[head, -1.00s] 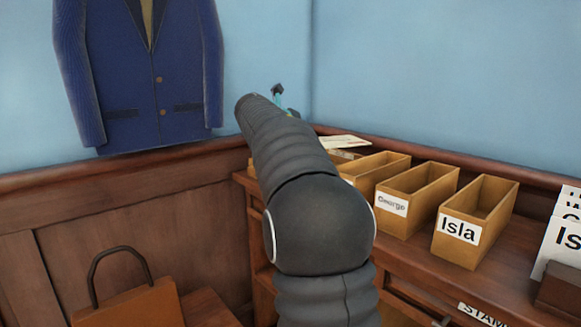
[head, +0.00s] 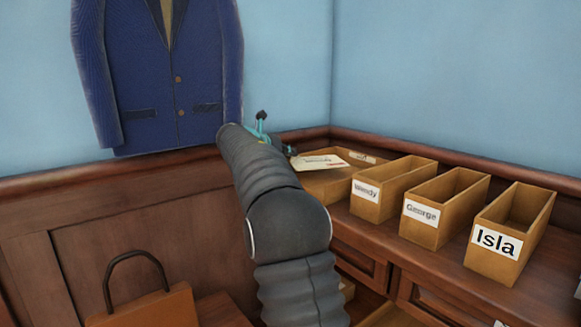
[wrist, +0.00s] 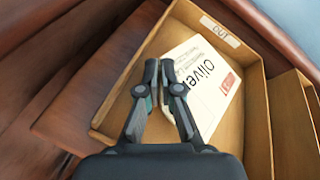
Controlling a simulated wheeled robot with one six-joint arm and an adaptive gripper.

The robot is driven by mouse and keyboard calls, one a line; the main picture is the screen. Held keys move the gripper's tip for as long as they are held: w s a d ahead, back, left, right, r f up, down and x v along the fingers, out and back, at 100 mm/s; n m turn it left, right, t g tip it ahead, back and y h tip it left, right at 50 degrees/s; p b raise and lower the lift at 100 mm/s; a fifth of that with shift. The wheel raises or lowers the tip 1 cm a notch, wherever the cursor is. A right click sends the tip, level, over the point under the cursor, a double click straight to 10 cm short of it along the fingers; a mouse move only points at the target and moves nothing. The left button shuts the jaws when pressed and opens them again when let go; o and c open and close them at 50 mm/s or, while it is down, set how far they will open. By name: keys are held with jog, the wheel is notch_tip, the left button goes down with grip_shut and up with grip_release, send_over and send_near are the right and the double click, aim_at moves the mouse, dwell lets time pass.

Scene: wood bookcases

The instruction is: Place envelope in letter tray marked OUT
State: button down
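The white envelope (wrist: 205,82), printed with "Olive" and a red mark, lies face up within the walls of the wooden tray marked OUT (wrist: 258,128) in the wrist view. In the head view the envelope (head: 320,162) shows over the tray (head: 322,188). My gripper (wrist: 159,66) is over the tray at the envelope's left side, and its right finger covers part of the print. The fingertips are close together; whether they are fully shut or slightly apart is unclear. The envelope does not look pinched between them. In the head view my arm partly hides the gripper (head: 276,133).
Trays labelled Wendy (head: 367,193), George (head: 421,217) and Isla (head: 497,243) stand in a row to the right on the wooden desk. A blue jacket (head: 160,80) hangs on the wall. A brown bag (head: 150,308) is at lower left.

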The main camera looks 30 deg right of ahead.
notch_tip(320, 180, down, 4)
jog(key=shift+f+b, duration=0.1)
jog(key=shift+b, duration=0.5)
jog(key=c, duration=1.6)
grip_release()
jog(key=v, duration=1.2)
